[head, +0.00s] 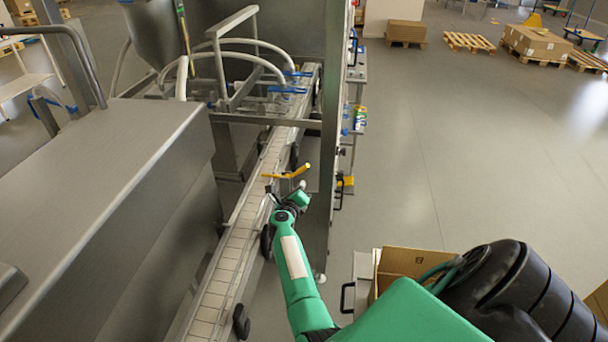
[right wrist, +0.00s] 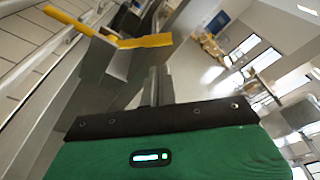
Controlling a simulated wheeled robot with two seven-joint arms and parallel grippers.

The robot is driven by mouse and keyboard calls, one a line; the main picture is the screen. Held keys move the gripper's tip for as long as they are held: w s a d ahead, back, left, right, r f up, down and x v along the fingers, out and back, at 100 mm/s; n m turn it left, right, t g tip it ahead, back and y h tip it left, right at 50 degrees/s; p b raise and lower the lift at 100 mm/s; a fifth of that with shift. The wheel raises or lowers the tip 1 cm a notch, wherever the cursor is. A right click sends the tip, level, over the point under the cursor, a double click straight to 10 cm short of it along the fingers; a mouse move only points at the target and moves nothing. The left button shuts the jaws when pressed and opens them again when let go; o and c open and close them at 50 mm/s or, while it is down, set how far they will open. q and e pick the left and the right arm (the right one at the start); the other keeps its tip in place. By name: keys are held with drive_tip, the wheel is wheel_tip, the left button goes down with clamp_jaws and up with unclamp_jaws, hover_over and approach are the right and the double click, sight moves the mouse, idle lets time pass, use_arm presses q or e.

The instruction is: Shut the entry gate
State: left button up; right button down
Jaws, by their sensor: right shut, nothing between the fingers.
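The entry gate appears to be the yellow bent bar (head: 288,173) over the conveyor, beside the machine's steel post. In the right wrist view, a yellow bar (right wrist: 145,41) and a second yellow arm meet at a grey block just past my fingers. My right gripper (head: 302,185) is shut and empty, close below the yellow bar in the head view. The right wrist view shows its grey fingers (right wrist: 152,84) near the grey block; I cannot tell whether they touch. My left gripper is not in view.
The tiled conveyor (head: 233,240) runs between a large steel cabinet (head: 110,170) and the steel post (head: 328,150). An open cardboard box (head: 405,262) stands at lower right, near my right arm. Pallets with cartons (head: 535,42) are far back. The floor at right is mostly clear.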

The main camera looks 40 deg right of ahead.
drive_tip(key=v, duration=0.4)
drive_tip(key=shift+p, duration=0.4)
